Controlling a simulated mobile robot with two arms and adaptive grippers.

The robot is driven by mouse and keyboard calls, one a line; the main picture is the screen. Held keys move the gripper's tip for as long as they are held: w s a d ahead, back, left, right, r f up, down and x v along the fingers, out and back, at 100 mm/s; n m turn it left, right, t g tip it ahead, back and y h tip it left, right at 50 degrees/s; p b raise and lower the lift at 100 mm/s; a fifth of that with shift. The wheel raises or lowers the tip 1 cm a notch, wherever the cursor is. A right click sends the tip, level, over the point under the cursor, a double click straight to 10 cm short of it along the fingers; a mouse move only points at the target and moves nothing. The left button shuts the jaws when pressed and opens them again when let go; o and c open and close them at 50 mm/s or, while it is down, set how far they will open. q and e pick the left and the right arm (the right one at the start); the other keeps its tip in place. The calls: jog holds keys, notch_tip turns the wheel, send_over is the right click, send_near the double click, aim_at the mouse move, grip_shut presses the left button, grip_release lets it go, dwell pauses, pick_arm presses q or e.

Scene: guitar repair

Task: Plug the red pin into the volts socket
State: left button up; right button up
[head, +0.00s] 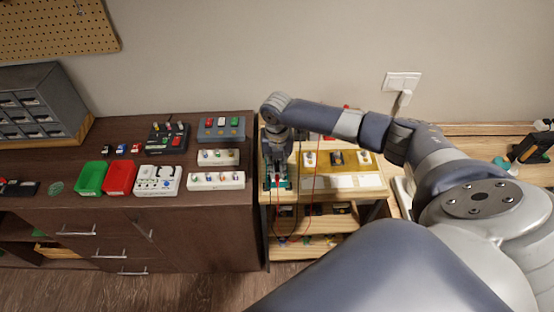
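My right arm reaches in from the right, and my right gripper (277,175) points down at the left end of the light wooden bench. It is over a small teal and dark device. The fingers are too small and dark to tell if they are open or shut, or if they hold anything. A thin red cable (314,165) hangs in a loop just right of the gripper and down past the bench front. I cannot make out the red pin or the volts socket; the gripper may cover them. My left gripper is not in view.
A yellow panel (362,182) with several small parts sits right of the gripper. A wall with an outlet (402,82) is behind.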

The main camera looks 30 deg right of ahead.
jog(key=shift+r+p, duration=0.65)
jog(key=shift+r, duration=0.75)
jog(key=o, duration=0.6)
jog(key=shift+c, duration=0.2)
jog(key=o, duration=0.4)
notch_tip(320, 180, up, 7)
